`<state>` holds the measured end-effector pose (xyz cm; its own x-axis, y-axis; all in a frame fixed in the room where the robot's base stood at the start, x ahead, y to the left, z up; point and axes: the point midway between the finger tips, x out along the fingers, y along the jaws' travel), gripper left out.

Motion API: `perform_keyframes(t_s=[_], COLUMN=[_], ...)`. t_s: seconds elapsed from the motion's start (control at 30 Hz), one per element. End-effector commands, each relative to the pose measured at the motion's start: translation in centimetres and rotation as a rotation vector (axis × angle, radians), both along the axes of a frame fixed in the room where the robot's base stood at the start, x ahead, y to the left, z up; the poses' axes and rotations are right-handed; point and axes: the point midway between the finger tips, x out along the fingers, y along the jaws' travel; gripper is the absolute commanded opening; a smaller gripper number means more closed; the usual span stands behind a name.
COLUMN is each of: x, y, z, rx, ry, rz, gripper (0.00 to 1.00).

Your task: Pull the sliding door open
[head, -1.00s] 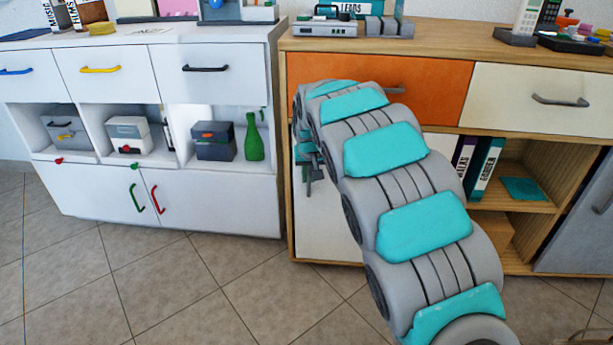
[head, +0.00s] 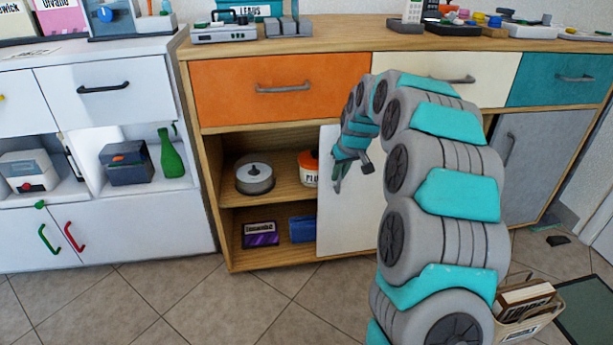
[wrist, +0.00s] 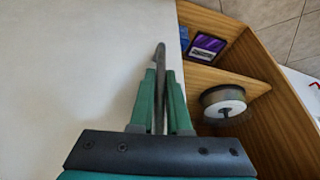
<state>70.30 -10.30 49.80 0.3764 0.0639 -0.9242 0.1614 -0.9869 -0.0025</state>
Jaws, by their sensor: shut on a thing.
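The sliding door is a plain white panel (head: 345,225) in the lower part of the wooden cabinet. It stands right of an uncovered shelf bay, and my arm hides its right part. In the wrist view the door (wrist: 75,70) fills the left side. My gripper (head: 338,183) is at the door's left edge. In the wrist view its green fingers (wrist: 160,78) are shut on a thin grey upright handle (wrist: 160,53) near that edge.
The open bay holds a disc spindle (head: 255,178), an orange-lidded tub (head: 309,168), a purple case (head: 260,234) and a blue box (head: 302,228). An orange drawer (head: 280,88) is above. A crate of books (head: 525,310) stands on the floor at right.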

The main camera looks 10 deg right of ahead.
Motion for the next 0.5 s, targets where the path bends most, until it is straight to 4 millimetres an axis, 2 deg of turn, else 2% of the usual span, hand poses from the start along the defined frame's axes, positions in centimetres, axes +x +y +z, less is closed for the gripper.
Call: perform_keyframes(t_s=[0.03, 0.2, 0.33, 0.5], x=[-0.1, -0.1, -0.2, -0.3], y=[-1.4, -4.9, -6.5, -7.5], z=[-0.1, 0.0, 0.0, 0.0], rx=[0.002, 0.0, -0.001, 0.0], ry=[0.001, -0.003, -0.001, 0.0], rz=[-0.005, -0.004, 0.0, -0.001], gripper=[0.0, 0.0, 0.0, 0.0])
